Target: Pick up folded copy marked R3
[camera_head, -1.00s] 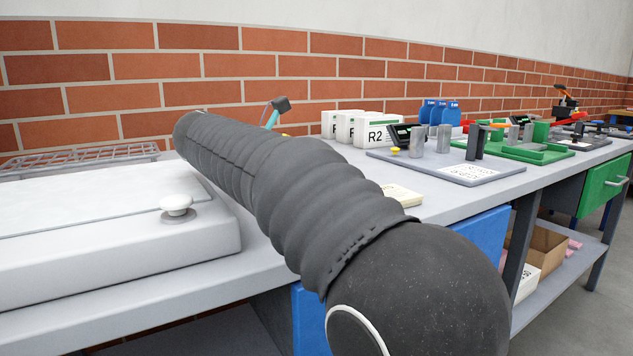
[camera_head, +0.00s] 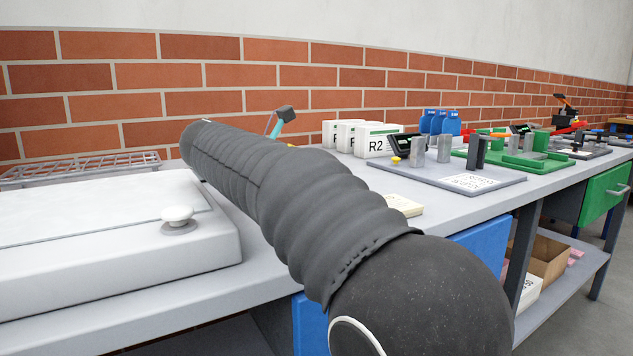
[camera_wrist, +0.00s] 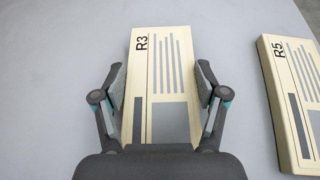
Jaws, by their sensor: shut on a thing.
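The folded copy marked R3 (camera_wrist: 142,72), cream with grey stripes and blocks, lies between the two dark fingers of my gripper (camera_wrist: 159,80) in the wrist view. The fingers are shut on its long sides, and my gripper's palm hides its lower end. I cannot tell whether it touches the grey surface below. A second cream copy marked R5 (camera_wrist: 285,90) lies apart from it, to the right. In the head view my arm hides the gripper; a cream copy (camera_head: 404,205) shows just right of the arm, its mark unreadable.
White R2 boxes (camera_head: 378,140) stand by the brick wall. A grey board with metal posts (camera_head: 500,182) and a green fixture (camera_head: 530,158) lie further along the bench. A pale flat-topped unit with a white knob (camera_head: 177,216) fills the left. Bare bench (camera_head: 455,208) shows at right.

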